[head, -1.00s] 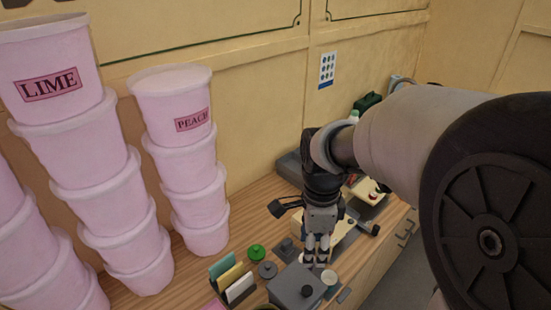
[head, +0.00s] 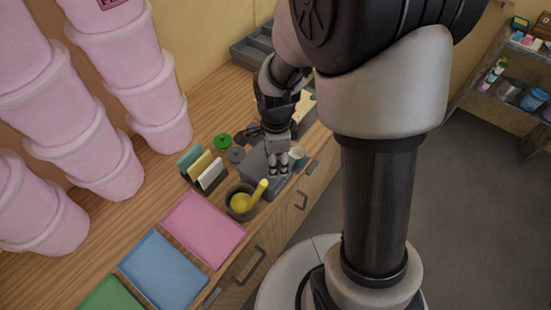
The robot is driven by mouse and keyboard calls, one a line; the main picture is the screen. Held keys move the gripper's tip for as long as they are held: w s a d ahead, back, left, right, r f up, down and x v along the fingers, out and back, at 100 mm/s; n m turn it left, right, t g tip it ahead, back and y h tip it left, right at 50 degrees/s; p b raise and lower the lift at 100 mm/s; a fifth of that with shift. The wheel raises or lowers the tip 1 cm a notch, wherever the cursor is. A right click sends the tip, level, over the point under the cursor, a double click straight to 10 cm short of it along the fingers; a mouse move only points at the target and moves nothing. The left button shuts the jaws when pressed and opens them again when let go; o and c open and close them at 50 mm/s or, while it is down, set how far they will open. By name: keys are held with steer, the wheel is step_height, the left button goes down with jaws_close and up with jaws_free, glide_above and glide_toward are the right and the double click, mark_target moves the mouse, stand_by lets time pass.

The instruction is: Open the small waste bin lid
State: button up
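The small waste bin (head: 255,168) looks to be the dark grey box on the wooden counter, with its top appearing closed. My gripper (head: 279,173) points down over the bin's right part, its fingertips at or just above the top. The fingers look close together, but their gap is too small to judge. I cannot tell whether they touch the lid, and the gripper hides part of the bin.
A pot with a yellow scoop (head: 241,200) stands in front of the bin, and a card holder (head: 203,172) to its left. A light cup (head: 297,156) is close on the right. Pink (head: 203,228) and blue (head: 163,270) trays lie nearer. Pink tub stacks (head: 108,160) line the wall.

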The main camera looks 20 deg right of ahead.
steer(key=shift+f, duration=0.25)
jaws_close()
stand_by(0.5)
